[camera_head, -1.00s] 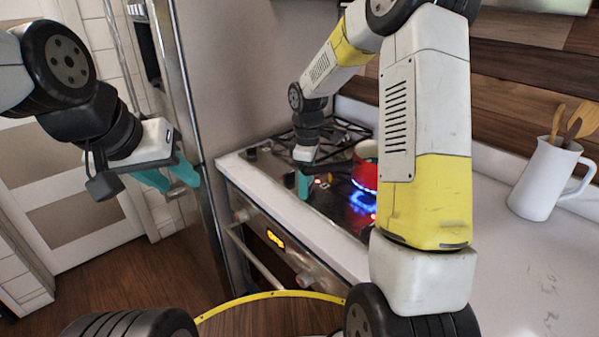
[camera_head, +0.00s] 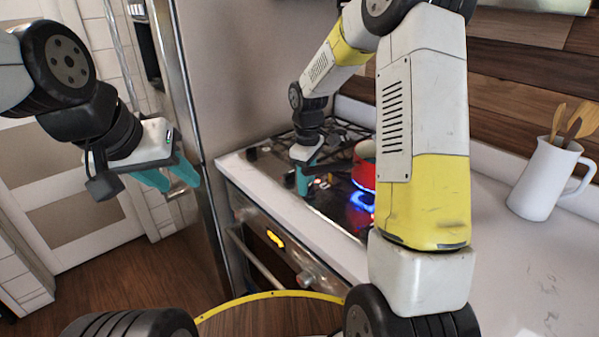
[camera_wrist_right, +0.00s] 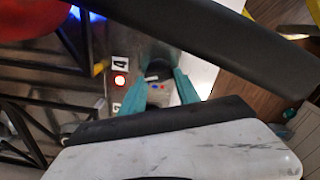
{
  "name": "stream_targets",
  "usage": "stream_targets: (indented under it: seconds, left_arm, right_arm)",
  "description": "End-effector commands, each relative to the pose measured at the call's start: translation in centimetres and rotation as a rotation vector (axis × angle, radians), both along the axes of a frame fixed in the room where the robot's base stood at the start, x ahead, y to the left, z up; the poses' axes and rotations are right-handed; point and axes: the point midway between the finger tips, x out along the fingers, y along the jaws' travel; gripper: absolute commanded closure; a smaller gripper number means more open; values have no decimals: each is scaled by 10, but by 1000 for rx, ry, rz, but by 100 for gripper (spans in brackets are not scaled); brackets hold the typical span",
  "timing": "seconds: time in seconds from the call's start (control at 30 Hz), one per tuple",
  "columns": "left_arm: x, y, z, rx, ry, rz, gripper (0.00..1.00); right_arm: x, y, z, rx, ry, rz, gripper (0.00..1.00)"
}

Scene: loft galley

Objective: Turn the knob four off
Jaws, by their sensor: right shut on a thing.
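In the right wrist view, a dark knob (camera_wrist_right: 158,70) sits between the teal fingers of my right gripper (camera_wrist_right: 160,85), beside the printed label 4 (camera_wrist_right: 120,63) and a lit red light (camera_wrist_right: 120,80). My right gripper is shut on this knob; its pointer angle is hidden. In the head view, my right gripper (camera_head: 304,183) points down at the front part of the cooktop (camera_head: 328,208). A blue flame (camera_head: 360,207) burns near the red pot (camera_head: 364,173). My left gripper (camera_head: 176,180) is open and empty, in front of the fridge edge.
The oven front (camera_head: 268,244) with its lit display is below the cooktop. A white pitcher (camera_head: 540,180) with wooden utensils stands on the white counter (camera_head: 500,255) at the right. My right arm hides part of the cooktop and pot.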

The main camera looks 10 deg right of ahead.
Motion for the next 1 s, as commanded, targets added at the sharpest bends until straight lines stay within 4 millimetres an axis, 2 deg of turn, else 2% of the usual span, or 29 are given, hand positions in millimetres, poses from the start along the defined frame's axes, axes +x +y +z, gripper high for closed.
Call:
stream_targets:
  seconds: [0.5, 1.0]
  left_arm:
    - [0, 0, 0, 0, 0, 0, 60]
    - [0, 0, 0, 0, 0, 0, 60]
  right_arm:
    - [2, -1, 1, -1, -2, -336, 100]
    - [3, -2, 1, 1, -2, -412, 100]
